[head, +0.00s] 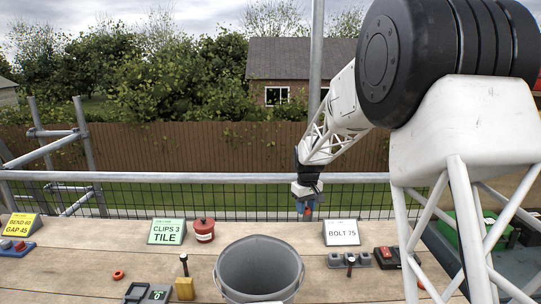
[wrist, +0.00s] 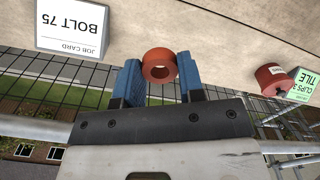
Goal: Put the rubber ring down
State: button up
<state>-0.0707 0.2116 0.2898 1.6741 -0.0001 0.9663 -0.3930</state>
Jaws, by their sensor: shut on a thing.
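A red-brown rubber ring (wrist: 159,66) is held between the two blue fingers of my gripper (wrist: 160,75) in the wrist view. In the head view my gripper (head: 307,210) hangs near the far edge of the bench, between the red tin and the BOLT 75 card. The ring shows there only as a small reddish patch. The ring appears clear of the bench top.
The wooden bench (head: 210,270) carries a grey bucket (head: 259,270), a red tin (head: 204,230), a BOLT 75 card (head: 341,232) and a CLIPS 3 TILE card (head: 167,231). An orange-red ring (head: 118,274) lies front left. Bare wood shows beside the bucket. A railing (head: 230,178) runs behind.

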jog(key=w+d+r+m, duration=0.3)
jog(key=d+r+m, duration=0.2)
jog(key=d, duration=0.1)
jog(key=shift+w, duration=0.4)
jog(key=shift+a, duration=0.15)
jog(key=s+a+f, duration=0.4)
jog(key=s+a, duration=0.1)
jog(key=a, duration=0.8)
jog(key=s+a+f, duration=0.5)
jog(key=a, duration=0.8)
jog(key=s+a+f, duration=0.4)
jog(key=s+a, duration=0.1)
jog(key=a, duration=0.9)
jog(key=shift+s+f, duration=0.15)
jog(key=shift+f, duration=0.1)
jog(key=shift+f, duration=0.1)
jog(key=shift+f, duration=3.05)
